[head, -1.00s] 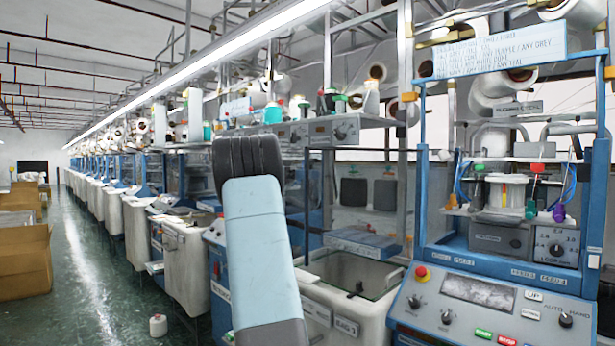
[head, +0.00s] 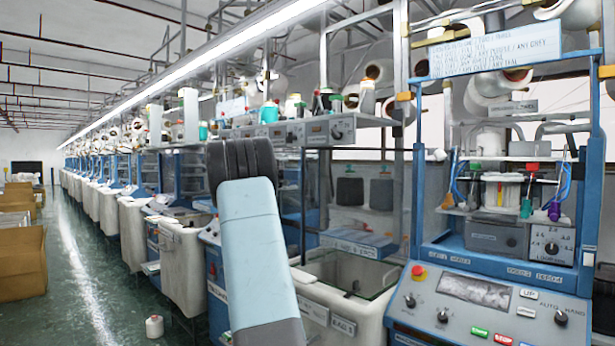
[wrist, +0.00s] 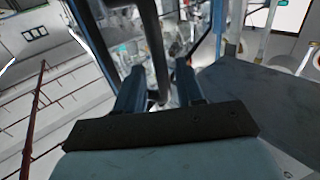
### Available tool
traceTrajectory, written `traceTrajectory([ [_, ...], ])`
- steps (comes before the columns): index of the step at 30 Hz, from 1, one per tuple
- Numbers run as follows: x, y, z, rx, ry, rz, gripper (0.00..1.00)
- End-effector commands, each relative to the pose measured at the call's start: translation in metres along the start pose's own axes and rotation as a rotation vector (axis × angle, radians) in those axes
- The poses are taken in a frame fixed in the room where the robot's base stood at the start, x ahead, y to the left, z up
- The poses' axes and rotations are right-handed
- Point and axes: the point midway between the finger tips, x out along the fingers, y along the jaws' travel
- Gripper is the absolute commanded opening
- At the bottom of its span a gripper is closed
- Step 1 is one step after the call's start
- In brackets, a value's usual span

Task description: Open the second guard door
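My arm rises in the middle of the head view and hides its own gripper there. In the wrist view my gripper (wrist: 160,88) shows two blue fingers with a gap between them. A dark upright bar (wrist: 152,45) runs into view between the fingers; I cannot tell if they touch it. The nearest machine (head: 500,235), at right, has a blue frame whose front looks open. Part of the second machine's blue frame (head: 291,200) shows just right of my arm. Its guard door cannot be made out clearly, as my arm covers part of it.
A control panel (head: 490,309) with buttons and a red knob slopes forward at lower right. A white bin (head: 345,293) stands beside it. Cardboard boxes (head: 22,265) line the left.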

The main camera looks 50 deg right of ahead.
Motion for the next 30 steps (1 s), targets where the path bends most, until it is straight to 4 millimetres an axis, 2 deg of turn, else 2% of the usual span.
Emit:
traceTrajectory([
  [9, -0.065, -0.001, 0.002, 0.000, 0.000, -0.002, 0.38],
  [15, -0.090, 0.000, 0.002, 0.000, 0.001, -0.002, 0.38],
  [21, -0.108, -0.001, 0.002, -0.001, 0.001, 0.000, 0.38],
  [30, -0.115, 0.000, 0.002, -0.002, 0.000, 0.000, 0.38],
])
